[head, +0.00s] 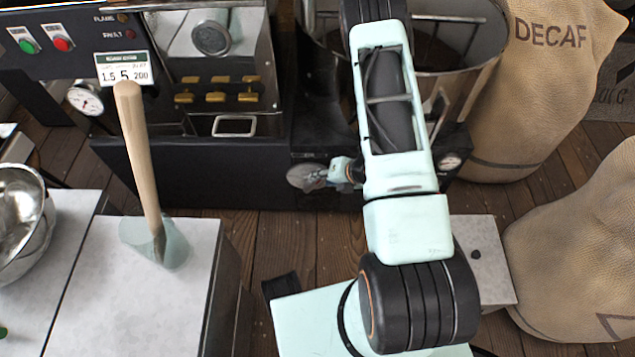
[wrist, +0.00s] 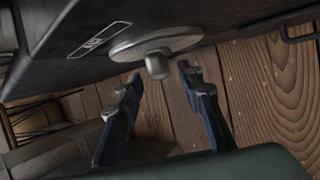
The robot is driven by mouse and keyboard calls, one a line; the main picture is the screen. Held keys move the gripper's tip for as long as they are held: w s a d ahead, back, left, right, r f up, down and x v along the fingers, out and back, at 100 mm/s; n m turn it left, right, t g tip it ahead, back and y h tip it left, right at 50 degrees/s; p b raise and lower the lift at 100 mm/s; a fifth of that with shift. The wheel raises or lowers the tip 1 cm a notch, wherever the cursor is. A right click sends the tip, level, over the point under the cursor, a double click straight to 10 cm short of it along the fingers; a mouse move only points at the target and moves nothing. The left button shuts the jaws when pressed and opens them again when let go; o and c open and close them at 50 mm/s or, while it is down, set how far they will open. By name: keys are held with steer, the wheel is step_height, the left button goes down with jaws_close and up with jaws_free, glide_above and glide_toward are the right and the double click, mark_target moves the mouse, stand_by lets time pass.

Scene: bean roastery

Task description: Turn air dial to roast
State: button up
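The air dial (head: 300,178) is a round metal disc low on the front of the black roaster, partly covered by my gripper in the head view. In the wrist view the dial disc (wrist: 180,41) has a short round knob (wrist: 157,66) at its centre. My gripper (wrist: 159,73) is open, with one fingertip on each side of the knob and gaps visible on both sides. In the head view my gripper (head: 320,175) is close in front of the dial. A framed label (wrist: 99,40) sits left of the dial; its text is not readable.
The black roaster body (head: 215,170) has brass levers (head: 217,97) above. A white-topped counter (head: 130,300) holds a wooden-handled scoop (head: 140,150) at left. Burlap sacks (head: 550,95) stand at right. Wooden floor (head: 290,235) lies below the dial.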

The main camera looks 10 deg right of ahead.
steer(key=shift+b+x, duration=0.4)
steer(key=shift+x, duration=1.55)
jaws_close()
